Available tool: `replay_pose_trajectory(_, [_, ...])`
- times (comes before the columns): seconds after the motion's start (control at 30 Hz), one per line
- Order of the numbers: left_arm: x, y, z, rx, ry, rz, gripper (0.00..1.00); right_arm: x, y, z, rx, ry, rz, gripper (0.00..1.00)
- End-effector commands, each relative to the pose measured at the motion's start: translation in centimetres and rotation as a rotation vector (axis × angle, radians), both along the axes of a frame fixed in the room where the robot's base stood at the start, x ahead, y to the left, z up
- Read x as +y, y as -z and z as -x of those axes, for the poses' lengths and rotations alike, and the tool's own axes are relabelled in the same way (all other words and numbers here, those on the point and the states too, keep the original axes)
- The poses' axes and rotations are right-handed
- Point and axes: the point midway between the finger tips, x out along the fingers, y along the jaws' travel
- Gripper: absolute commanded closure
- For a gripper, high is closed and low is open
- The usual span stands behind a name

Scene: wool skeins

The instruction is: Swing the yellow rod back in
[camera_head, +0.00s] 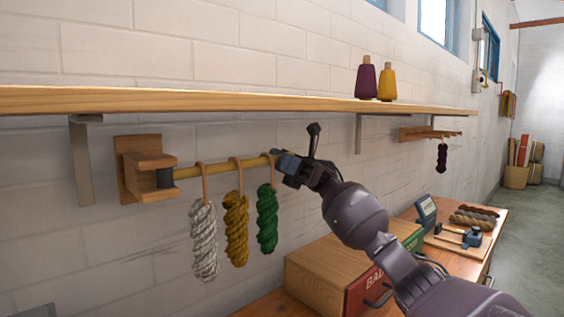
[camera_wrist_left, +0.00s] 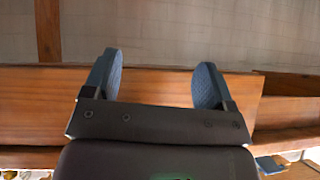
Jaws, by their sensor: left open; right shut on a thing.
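The yellow rod (camera_head: 222,167) comes out of a wooden wall bracket (camera_head: 142,168) at the left of the head view, with a dark collar at its base. A white skein (camera_head: 204,240), a mustard skein (camera_head: 236,228) and a green skein (camera_head: 267,218) hang from it by loops. My right gripper (camera_head: 280,163) is shut on the rod near its right end, just right of the green skein's loop; the jaws hide the rod's tip. My left gripper (camera_wrist_left: 158,80) shows only in the left wrist view, open and empty, with a wooden surface beyond its fingers.
A long wooden shelf (camera_head: 240,101) runs above the rod on metal brackets and bears a purple cone (camera_head: 366,82) and a yellow cone (camera_head: 386,83). Below are a wooden box (camera_head: 325,265) and a bench. A peg rail (camera_head: 425,134) with a dark skein (camera_head: 441,158) is farther right.

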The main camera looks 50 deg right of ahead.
Motion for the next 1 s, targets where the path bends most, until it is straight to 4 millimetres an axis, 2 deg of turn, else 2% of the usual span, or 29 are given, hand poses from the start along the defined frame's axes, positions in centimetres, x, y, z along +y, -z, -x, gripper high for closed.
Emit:
replay_pose_trajectory(0.13, [0.0,-0.1,0.0,-0.001,0.0,0.0,0.22,-0.1,-0.4,-0.1,-0.001,0.008,-0.006,1.0])
replay_pose_trajectory(0.17, [0.0,-0.1,0.0,0.0,0.0,0.0,0.22,-0.1,-0.4,-0.1,-0.001,0.008,-0.006,0.71])
replay_pose_trajectory(0.27, [0.0,0.0,0.1,0.001,0.0,0.0,0.22,-0.1,-0.4,-0.1,-0.001,0.007,-0.004,0.56])
replay_pose_trajectory(0.67, [0.0,0.2,0.2,0.006,0.0,0.0,0.22,-0.7,0.1,-0.1,0.0,0.006,-0.003,0.56])
replay_pose_trajectory(0.77, [0.0,0.3,0.3,0.009,0.001,-0.002,0.22,-1.8,0.6,-0.1,0.002,0.007,-0.004,0.56])
replay_pose_trajectory(1.0, [-0.1,0.7,0.4,0.012,0.008,-0.007,0.22,-5.9,2.4,-0.1,0.003,0.008,-0.004,0.56])
